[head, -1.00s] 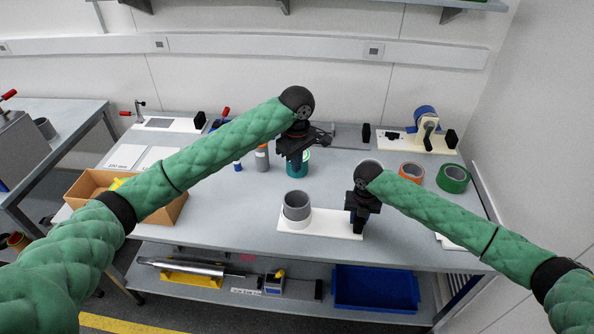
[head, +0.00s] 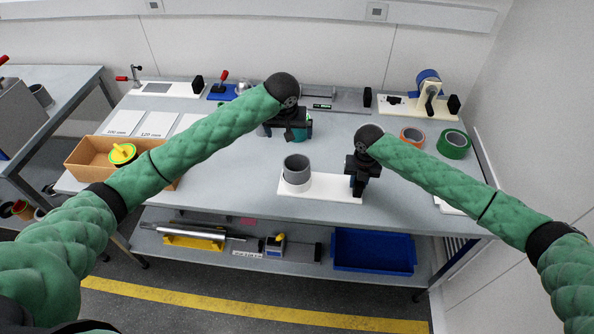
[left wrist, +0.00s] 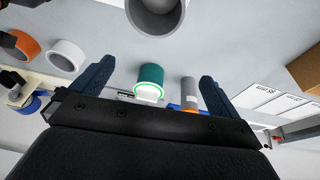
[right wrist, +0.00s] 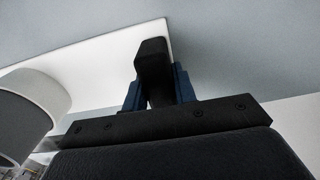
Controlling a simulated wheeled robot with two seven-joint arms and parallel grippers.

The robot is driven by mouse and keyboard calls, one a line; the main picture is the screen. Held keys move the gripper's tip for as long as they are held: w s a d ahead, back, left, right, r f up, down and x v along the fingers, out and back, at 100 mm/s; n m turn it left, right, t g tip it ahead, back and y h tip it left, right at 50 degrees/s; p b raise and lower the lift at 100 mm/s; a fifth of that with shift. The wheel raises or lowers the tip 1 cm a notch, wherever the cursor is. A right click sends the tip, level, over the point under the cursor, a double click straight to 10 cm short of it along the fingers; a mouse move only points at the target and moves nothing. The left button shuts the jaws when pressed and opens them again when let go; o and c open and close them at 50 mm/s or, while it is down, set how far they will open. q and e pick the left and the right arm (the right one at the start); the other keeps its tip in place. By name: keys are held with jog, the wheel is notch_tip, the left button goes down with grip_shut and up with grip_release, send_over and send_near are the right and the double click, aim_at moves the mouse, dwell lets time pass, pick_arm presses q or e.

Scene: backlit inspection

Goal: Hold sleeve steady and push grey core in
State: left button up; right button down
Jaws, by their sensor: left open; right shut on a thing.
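A grey core (head: 296,168) stands upright in a low white sleeve (head: 293,186), with much of its height above the rim. The sleeve sits on a white board (head: 325,190). The core also shows at the top of the left wrist view (left wrist: 156,14), and the sleeve at the left of the right wrist view (right wrist: 48,88). My right gripper (head: 359,184) is shut on a black block (right wrist: 152,62) at the board's right end. My left gripper (left wrist: 157,72) is open and empty, behind the core in the head view and apart from it.
A teal roll (left wrist: 150,78) and a grey cylinder with an orange end (left wrist: 188,95) show between the left fingers' outlines. Orange (head: 412,136) and green (head: 453,144) rolls stand back right. A cardboard box (head: 88,163) is at left. The bench (head: 235,205) left of the board is clear.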

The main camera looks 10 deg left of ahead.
pick_arm(q)
jog(key=a+f+m+t, duration=0.2)
jog(key=m, duration=0.3)
jog(key=m+t+h, duration=0.1)
jog(key=m+t, duration=0.7)
jog(key=m, duration=2.3)
send_near(294, 174)
jog(key=w, duration=0.3)
jog(key=w+f, duration=0.1)
jog(key=shift+w+a, duration=0.2)
jog(key=shift+a, duration=0.1)
jog(key=shift+m, duration=0.8)
jog(key=x, duration=0.3)
jog(key=d+x, duration=0.1)
jog(key=x, duration=0.1)
jog(key=shift+f, duration=0.4)
jog(key=shift+f+x, duration=0.15)
jog(key=shift+x, duration=1.2)
jog(key=shift+f+x, duration=0.15)
jog(key=shift+x, duration=1.2)
jog(key=shift+s, duration=0.15)
jog(key=c, duration=1.1)
